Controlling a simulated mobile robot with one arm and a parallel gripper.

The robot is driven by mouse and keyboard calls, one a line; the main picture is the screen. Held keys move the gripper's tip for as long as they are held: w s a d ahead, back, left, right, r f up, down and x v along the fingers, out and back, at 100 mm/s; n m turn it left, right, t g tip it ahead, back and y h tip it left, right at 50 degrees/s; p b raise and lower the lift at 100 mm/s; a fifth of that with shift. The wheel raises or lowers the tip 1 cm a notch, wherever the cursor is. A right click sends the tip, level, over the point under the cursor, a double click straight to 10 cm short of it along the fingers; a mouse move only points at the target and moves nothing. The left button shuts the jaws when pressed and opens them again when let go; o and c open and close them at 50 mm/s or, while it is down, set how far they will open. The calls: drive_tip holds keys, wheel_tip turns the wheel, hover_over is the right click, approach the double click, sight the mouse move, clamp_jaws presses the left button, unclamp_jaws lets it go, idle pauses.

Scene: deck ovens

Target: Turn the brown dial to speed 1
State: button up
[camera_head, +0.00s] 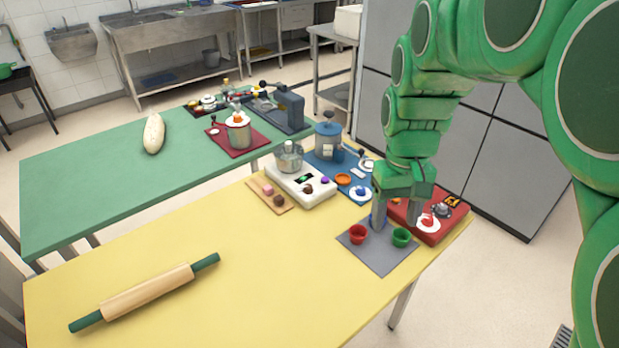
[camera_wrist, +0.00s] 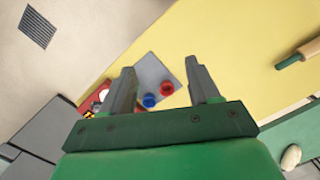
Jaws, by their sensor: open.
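The brown dial is not in the wrist view.
A rolling pin (camera_head: 150,290) lies left; the yellow table's middle (camera_head: 230,270) is clear.

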drive_tip(key=w+a+f+n, duration=0.1)
drive_tip(key=w+a, duration=0.3)
drive_tip(key=w, duration=0.6)
drive_tip(key=n+t, duration=0.1)
drive_tip(key=n, duration=0.4)
approach(308, 186)
drive_tip(key=shift+s+d+f, duration=0.15)
drive_tip(key=shift+s+d, duration=0.25)
drive_tip(key=shift+w+a+f, duration=0.3)
drive_tip(key=shift+w+f, duration=0.05)
drive_tip(key=shift+f, duration=3.85)
drive_tip(key=shift+c, duration=0.2)
drive_tip(key=c, duration=1)
